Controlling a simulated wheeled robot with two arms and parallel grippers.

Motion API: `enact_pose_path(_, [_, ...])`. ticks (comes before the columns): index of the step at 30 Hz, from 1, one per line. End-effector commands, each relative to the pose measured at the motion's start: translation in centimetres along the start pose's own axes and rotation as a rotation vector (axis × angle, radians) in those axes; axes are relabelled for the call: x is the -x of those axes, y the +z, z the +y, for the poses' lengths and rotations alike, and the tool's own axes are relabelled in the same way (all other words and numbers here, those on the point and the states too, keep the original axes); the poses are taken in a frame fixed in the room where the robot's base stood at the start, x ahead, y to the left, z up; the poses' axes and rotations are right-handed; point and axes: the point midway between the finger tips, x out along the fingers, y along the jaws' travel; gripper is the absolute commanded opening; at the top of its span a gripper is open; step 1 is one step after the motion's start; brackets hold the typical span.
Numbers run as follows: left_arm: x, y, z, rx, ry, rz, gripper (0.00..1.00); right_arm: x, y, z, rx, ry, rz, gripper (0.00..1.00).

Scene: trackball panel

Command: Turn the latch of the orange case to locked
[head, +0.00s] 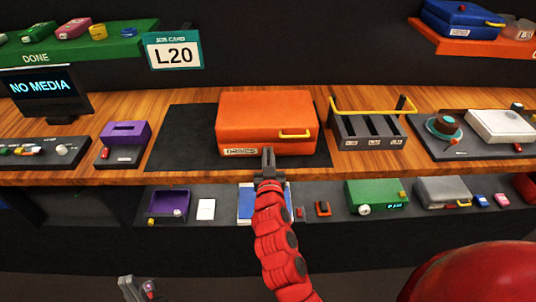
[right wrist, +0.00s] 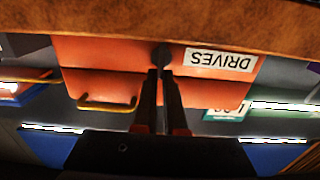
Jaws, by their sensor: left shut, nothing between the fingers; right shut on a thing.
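The orange case (head: 265,115) stands closed on a dark mat on the wooden bench, with a yellow handle (head: 295,134) and a DRIVES label on its front. It also fills the middle of the right wrist view (right wrist: 100,80), upside down. My right gripper (head: 268,154) is at the case's front face, between label and handle. In the right wrist view its fingers (right wrist: 163,72) are shut on the small dark latch (right wrist: 162,50). The fingers hide much of the latch, so I cannot tell its angle. My left gripper (head: 129,287) is low at the bottom left, shut and empty, away from the bench.
A purple box (head: 124,132) stands left of the mat (head: 185,135). A slotted rack with a yellow bar (head: 370,106) stands close on the right. A lower shelf with a green device (head: 375,194) runs beneath the bench edge. A job card L20 (head: 173,51) hangs behind.

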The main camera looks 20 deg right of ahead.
Motion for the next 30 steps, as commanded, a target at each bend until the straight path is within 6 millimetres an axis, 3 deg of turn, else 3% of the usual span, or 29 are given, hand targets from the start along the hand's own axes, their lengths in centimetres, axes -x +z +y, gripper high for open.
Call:
enact_pose_path(14, [0.6, 0.1, 0.0, 0.0, 0.0, 0.0, 0.0, 0.0, 0.2, -0.2, 0.072, -0.001, -0.001, 0.0])
enact_pose_path(30, [2.6, 0.4, 0.1, 0.0, 0.0, 0.0, 0.0, 0.0, 0.5, -1.0, 0.529, -0.001, -0.001, 0.0])
